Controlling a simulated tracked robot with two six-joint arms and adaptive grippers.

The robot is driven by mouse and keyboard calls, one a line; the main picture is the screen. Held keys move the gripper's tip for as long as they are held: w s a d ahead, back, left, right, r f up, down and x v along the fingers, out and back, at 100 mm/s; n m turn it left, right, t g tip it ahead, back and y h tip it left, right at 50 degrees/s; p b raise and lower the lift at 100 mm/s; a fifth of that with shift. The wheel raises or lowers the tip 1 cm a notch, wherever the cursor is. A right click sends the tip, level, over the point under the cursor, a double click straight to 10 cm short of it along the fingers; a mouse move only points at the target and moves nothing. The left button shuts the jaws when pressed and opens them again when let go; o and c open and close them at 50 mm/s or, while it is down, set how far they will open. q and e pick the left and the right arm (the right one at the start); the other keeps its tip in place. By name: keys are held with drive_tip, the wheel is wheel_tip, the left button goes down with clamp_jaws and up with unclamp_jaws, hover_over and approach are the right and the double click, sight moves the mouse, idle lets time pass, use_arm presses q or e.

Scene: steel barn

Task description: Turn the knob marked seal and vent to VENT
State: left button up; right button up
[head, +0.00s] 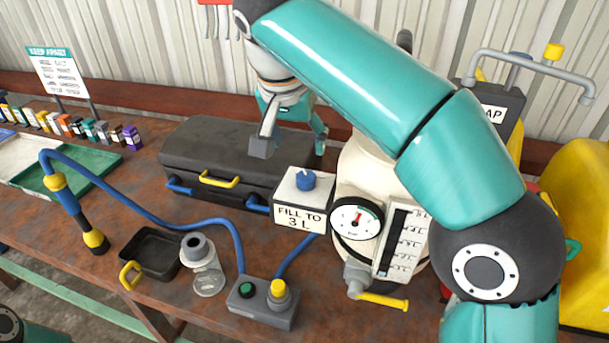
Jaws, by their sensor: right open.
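A blue knob (305,181) sits on top of a white box (300,216) whose front label reads "FILL TO 3 L". I cannot read any seal or vent marking beside the knob, nor tell its setting. My right gripper (291,148) is open, pointing down, above and behind the box near the black case. Its fingers are apart and nothing shows between them; it does not appear to touch the knob. My left gripper is out of view.
A black case (225,155) with a yellow handle lies behind. A cream tank with a dial gauge (356,217) and level scale stands right of the box, partly behind my right arm. A blue hose (150,211), black tray (148,255), clear jar (206,268) and button box (262,302) stand in front.

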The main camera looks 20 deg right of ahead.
sight(306, 177)
drive_tip(key=x, duration=1)
drive_tip(key=shift+s+f+b, duration=0.1)
drive_tip(key=shift+b, duration=0.3)
drive_tip(key=shift+x, duration=0.8)
drive_tip(key=shift+s, duration=0.1)
